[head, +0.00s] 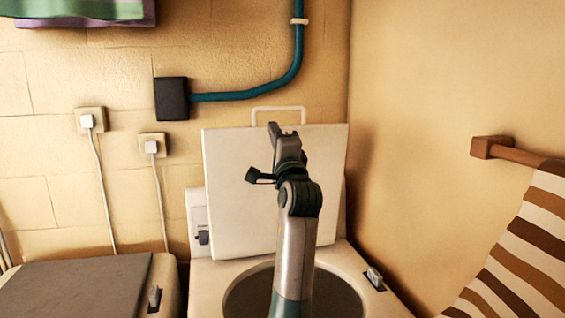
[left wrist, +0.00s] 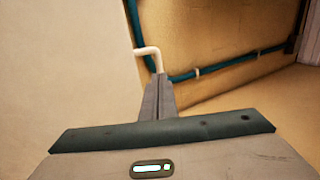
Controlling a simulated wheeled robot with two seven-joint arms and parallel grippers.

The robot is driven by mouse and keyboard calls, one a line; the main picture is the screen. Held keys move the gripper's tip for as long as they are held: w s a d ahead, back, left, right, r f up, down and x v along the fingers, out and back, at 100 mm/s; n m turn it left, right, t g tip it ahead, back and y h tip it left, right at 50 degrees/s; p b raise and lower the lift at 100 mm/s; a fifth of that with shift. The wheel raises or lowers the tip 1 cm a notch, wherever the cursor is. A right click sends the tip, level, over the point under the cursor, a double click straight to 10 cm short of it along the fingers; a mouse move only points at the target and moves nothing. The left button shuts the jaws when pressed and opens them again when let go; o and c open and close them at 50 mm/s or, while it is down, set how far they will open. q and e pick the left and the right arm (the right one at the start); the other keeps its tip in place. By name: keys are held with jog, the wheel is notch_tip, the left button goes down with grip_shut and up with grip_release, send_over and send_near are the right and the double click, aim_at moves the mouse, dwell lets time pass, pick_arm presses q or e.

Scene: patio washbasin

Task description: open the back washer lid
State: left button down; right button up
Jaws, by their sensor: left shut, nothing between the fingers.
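The back washer lid (head: 228,180) is a cream panel standing raised, leaning towards the wall behind the open washer (head: 340,262). A white bar handle (head: 278,109) runs along its top edge. Part of the round drum opening (head: 245,295) shows below, partly hidden by my left arm. My left gripper (head: 274,128) is shut and empty in front of the lid's upper part, just below the handle. In the left wrist view, my closed fingers (left wrist: 157,88) point towards the handle (left wrist: 150,52), with the lid (left wrist: 70,70) at left. Whether they touch the lid is unclear. My right gripper is not in view.
A grey-topped unit (head: 80,285) stands at the lower left. Two plugged sockets (head: 88,121), a black box (head: 171,98) and a teal pipe (head: 240,96) are on the back wall. A wooden rail (head: 515,153) with striped cloth (head: 525,255) is at right.

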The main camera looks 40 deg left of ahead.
pick_arm(q)
jog(key=b+v, duration=0.2)
jog(key=v, duration=0.6)
jog(key=shift+s+d+f+b, duration=0.15)
jog(key=shift+s+d+b, duration=0.1)
jog(key=shift+d+b, duration=0.1)
jog(key=shift+a, duration=0.1)
